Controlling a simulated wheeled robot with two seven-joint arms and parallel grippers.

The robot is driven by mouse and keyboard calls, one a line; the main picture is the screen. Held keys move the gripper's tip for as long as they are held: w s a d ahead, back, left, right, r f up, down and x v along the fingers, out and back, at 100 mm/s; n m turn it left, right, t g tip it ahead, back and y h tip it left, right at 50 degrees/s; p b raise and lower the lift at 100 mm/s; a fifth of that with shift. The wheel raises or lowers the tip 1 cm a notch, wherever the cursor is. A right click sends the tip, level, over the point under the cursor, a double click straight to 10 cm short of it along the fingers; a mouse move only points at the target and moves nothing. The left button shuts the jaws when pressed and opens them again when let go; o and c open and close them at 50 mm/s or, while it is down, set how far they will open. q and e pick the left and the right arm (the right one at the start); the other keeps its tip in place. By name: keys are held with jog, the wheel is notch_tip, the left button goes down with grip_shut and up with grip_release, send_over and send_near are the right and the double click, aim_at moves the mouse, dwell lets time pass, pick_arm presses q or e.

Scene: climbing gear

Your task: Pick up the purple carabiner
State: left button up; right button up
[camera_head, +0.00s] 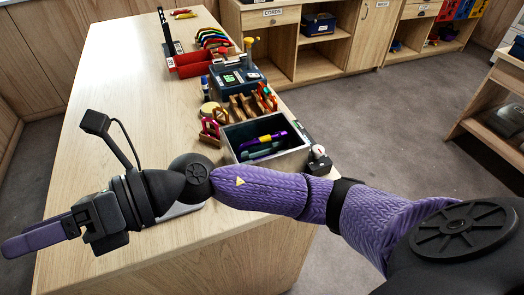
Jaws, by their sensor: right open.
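I cannot clearly make out a purple carabiner. A long purple and yellow item (264,140) lies in the open grey bin (293,160), too small to tell what it is. A red carabiner-like piece (210,130) stands beside the bin, and orange ones (265,98) stand behind it. My right arm, in a purple sleeve, reaches across the table's front from the right. My right gripper (38,240) is open, with purple fingers, at the far left, away from the bin. My left gripper is not in view.
The wooden table (120,75) has a wide clear area on its left. A dark blue case (236,78), a red tray (192,65) and several coloured pieces line its right side. A small dark device (319,163) sits at the bin's right. Shelves (320,60) stand behind.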

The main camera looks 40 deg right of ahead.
notch_tip(320, 180, down, 8)
jog(key=d+r+n+g+h, duration=0.1)
jog(key=d+n+g+h, duration=0.15)
jog(key=n+h, duration=0.4)
jog(key=t+h, duration=0.3)
jog(key=h, duration=1.5)
send_near(253, 142)
jog(key=f, duration=0.1)
jog(key=shift+m+g, duration=0.25)
jog(key=shift+m, duration=0.1)
jog(key=b+x, duration=0.2)
jog(key=x, duration=0.2)
jog(key=shift+d+f+b, duration=0.2)
jog(key=shift+b, duration=0.15)
jog(key=x, duration=0.1)
jog(key=b+x, duration=0.1)
jog(key=x, duration=0.3)
jog(key=shift+w+d+f+b, duration=0.1)
jog(key=shift+w+d+b, duration=0.2)
jog(key=shift+w+b, duration=0.05)
jog(key=shift+a, duration=0.1)
jog(key=shift+c, duration=0.4)
grip_shut()
